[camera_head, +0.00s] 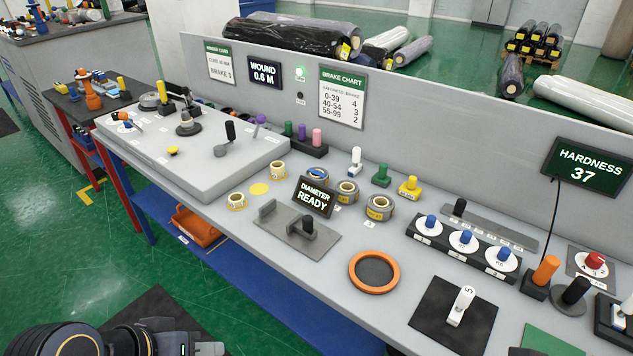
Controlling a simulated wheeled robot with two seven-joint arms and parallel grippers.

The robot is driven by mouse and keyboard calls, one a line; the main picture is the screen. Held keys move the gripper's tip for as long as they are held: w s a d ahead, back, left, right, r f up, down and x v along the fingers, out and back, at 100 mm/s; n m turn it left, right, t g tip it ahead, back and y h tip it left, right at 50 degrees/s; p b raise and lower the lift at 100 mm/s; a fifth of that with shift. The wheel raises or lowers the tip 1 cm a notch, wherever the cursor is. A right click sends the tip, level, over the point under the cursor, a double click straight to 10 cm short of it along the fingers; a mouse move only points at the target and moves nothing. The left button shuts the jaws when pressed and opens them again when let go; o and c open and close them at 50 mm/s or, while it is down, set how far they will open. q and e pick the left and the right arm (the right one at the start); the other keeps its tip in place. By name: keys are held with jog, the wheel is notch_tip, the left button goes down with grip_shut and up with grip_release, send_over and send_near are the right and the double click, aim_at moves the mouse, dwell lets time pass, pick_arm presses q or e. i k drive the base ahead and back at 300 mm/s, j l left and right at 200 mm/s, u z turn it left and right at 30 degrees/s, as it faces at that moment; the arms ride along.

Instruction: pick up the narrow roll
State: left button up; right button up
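Several small rolls stand on the grey bench. Two pale rolls with yellow labels, one in front (236,202) and one behind (277,171), look smaller than the others. A blue-cored roll (317,177) and two grey rolls, one (347,192) left of the other (380,208), stand near the "DIAMETER READY" sign (313,197). I cannot tell for sure which is the narrow roll. My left gripper (207,348) shows only partly at the bottom left edge, below and in front of the bench, far from the rolls; its fingers are not clear. My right gripper is not clearly visible.
A grey fixture (296,234) with upright posts and an orange ring (374,272) lie in front of the rolls. A raised grey panel (180,160) with levers is left, a blue-knobbed dial block (465,243) right. A low wall (440,110) closes the back.

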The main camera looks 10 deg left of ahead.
aim_at(319, 175)
jog(key=i+j, duration=0.25)
jog(key=j, duration=0.15)
jog(key=i+j, duration=0.3)
jog(key=j, duration=0.15)
jog(key=i+j, duration=0.25)
jog(key=j, duration=0.15)
jog(key=i+j, duration=0.55)
jog(key=j, duration=0.25)
